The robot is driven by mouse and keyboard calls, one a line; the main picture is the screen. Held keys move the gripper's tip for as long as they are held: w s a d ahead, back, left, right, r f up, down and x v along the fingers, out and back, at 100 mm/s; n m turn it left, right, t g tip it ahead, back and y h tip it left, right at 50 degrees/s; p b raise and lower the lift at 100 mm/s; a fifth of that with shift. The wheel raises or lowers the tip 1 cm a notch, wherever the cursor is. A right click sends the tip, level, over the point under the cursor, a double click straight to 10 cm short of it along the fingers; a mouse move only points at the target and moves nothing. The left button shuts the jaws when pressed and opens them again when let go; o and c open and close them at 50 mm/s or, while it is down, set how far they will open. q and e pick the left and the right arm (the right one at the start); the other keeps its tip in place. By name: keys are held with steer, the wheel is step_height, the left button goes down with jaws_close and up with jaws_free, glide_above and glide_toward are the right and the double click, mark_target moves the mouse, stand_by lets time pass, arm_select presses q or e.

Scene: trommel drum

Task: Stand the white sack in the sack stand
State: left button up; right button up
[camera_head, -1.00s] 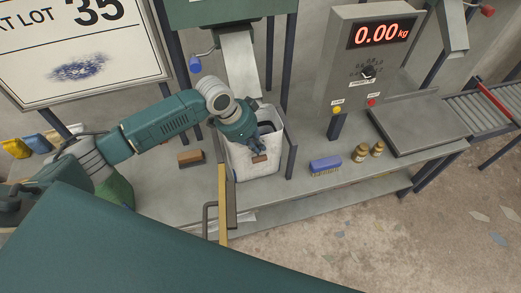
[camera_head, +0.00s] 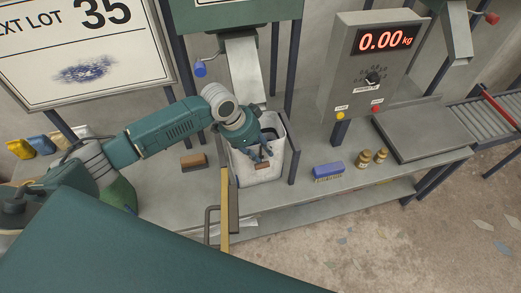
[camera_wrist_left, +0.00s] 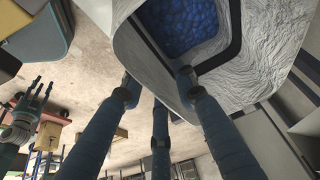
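The white sack (camera_head: 260,172) stands upright with its mouth up, under the chute, between dark posts of the stand (camera_head: 295,162). The left wrist view shows its crumpled white wall (camera_wrist_left: 268,55), dark-edged mouth and blue pieces inside. My left gripper (camera_head: 262,153) is at the front rim of the sack, pointing down. In the left wrist view its fingers (camera_wrist_left: 158,88) are spread apart close to the sack's wall and rim; contact is unclear. My right gripper (camera_wrist_left: 35,97) shows at the left of that view, fingers spread, away from the sack; it is not in the head view.
A metal chute (camera_head: 245,68) hangs above the sack. A brown block (camera_head: 194,161) lies left, a blue brush (camera_head: 328,170) and two small jars (camera_head: 371,158) right. A scale (camera_head: 425,130) reads 0.00 kg. A yellow bar (camera_head: 225,205) stands in front.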

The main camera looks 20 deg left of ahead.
arm_select(q)
steer(key=v, duration=1.2)
